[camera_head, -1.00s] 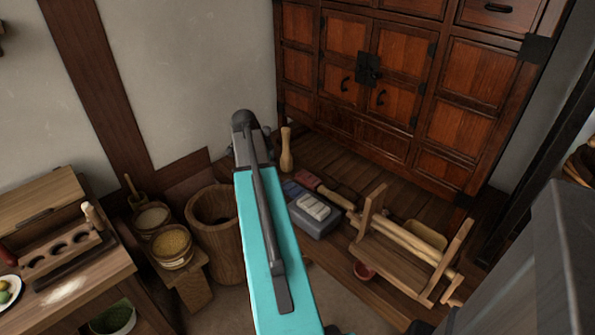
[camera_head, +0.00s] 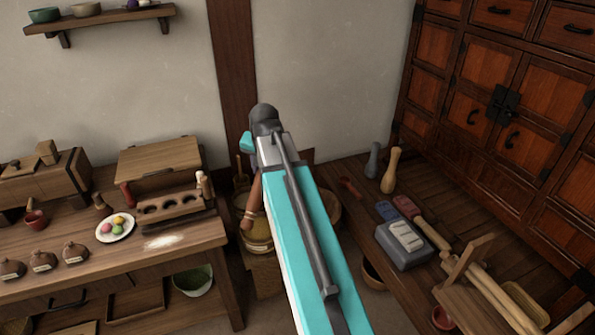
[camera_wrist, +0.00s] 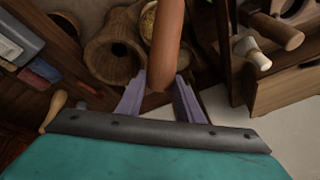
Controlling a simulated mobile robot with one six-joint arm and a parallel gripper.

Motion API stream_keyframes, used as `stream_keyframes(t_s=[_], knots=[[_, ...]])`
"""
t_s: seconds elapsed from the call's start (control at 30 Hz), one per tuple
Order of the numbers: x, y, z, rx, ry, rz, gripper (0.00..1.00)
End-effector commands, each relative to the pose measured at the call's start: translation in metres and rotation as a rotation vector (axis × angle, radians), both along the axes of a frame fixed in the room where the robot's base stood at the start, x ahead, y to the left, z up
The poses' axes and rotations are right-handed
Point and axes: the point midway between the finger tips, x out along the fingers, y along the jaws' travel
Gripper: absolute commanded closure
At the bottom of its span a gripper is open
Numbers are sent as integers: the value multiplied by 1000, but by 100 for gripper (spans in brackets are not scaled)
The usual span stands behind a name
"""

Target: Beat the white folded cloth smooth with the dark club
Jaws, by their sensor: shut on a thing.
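The white folded cloth (camera_head: 405,237) lies on a grey block (camera_head: 402,256) on the low wooden platform at the right. A dark grey club (camera_head: 373,160) stands upright at the back of that platform, beside a pale tan club (camera_head: 390,170). My gripper (camera_wrist: 160,82) is shut on a reddish-brown, round-ended rod (camera_wrist: 166,40), which also shows beside my arm in the head view (camera_head: 254,200). The rod is over the area of the baskets, well left of the cloth. The fingers are mostly hidden by my arm in the head view.
Blue (camera_head: 386,210) and red (camera_head: 405,206) pieces lie behind the block. A wooden roller frame (camera_head: 470,262) stands to its right. A red-brown spoon (camera_head: 349,187) lies left of the clubs. A cluttered table (camera_head: 120,258) fills the left. A wooden tub (camera_wrist: 120,52) is below my gripper.

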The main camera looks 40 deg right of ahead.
Motion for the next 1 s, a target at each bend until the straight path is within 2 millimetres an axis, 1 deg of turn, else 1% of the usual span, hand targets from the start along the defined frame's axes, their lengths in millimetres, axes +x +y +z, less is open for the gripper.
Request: stream_keyframes(t_s=[0.03,0.2,0.27,0.3,0.5,0.6,0.7,0.8,1.0], knots=[[6,20,6,0,-3,72,100],[19,80,21,0,-6,307,100],[21,101,27,1,-7,386,100],[23,115,30,1,-9,441,100],[26,180,48,1,-18,697,100],[25,207,55,0,-24,800,100],[24,225,60,-1,-29,876,100],[22,235,63,-1,-32,918,100],[22,239,64,-1,-33,935,100]])
